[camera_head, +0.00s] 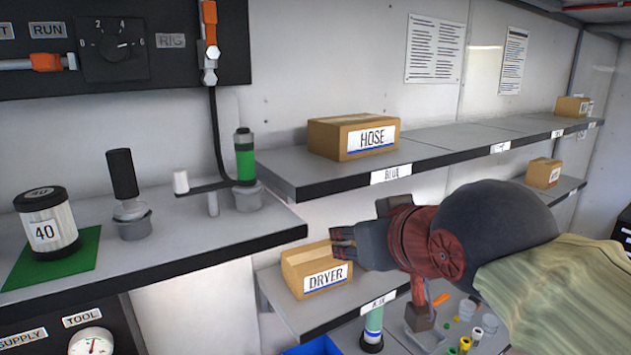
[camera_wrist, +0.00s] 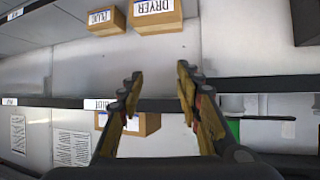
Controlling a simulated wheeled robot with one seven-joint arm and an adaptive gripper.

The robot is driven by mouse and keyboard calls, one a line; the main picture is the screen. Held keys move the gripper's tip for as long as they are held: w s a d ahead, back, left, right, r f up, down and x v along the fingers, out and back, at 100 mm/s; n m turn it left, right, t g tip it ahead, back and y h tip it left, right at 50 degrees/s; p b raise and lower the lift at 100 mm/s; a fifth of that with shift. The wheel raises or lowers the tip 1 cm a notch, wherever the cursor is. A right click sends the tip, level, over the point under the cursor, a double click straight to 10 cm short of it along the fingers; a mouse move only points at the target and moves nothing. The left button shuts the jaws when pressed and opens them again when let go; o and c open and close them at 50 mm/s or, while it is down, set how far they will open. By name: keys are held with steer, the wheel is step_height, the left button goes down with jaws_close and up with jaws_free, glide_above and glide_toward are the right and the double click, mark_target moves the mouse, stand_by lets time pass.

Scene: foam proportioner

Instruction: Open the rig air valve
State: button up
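The black panel (camera_head: 150,60) at the upper left of the head view carries a dial and the labels RUN and RIG. A valve with an orange handle (camera_head: 209,22) stands upright at the panel's right edge, right of the RIG label, with a black hose running down from it. A second orange-handled valve (camera_head: 50,62) lies horizontal below the RUN label. I cannot read which one is named rig air. My gripper (camera_head: 335,243) points left beside the DRYER box, well below and right of the panel. In the wrist view my gripper (camera_wrist: 157,78) is open and empty; no valve is recognisable there.
A shelf holds the HOSE box (camera_head: 352,138); the DRYER box (camera_head: 316,270) sits on a lower shelf near my gripper. The left counter (camera_head: 170,235) holds a canister marked 40 (camera_head: 46,222), a black-handled tool (camera_head: 122,175) and a green cylinder (camera_head: 244,157). Shelf edges lie close by.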

steer(key=s+d+f+m+g+h+b, duration=0.1)
steer(key=s+d+f, duration=0.3)
steer(key=f, duration=0.7)
steer(key=s+d+f+m+g+h+b, duration=0.1)
steer(key=s+d+f+g+b, duration=0.1)
steer(key=s+f, duration=0.5)
steer(key=s+d+f+m+g+h+b, duration=0.1)
steer(key=s+d+f, duration=0.4)
steer(key=f, duration=1)
steer(key=shift+s+d+f+g+b, duration=0.3)
steer(key=shift+d+g+b, duration=0.45)
steer(key=shift+g, duration=0.25)
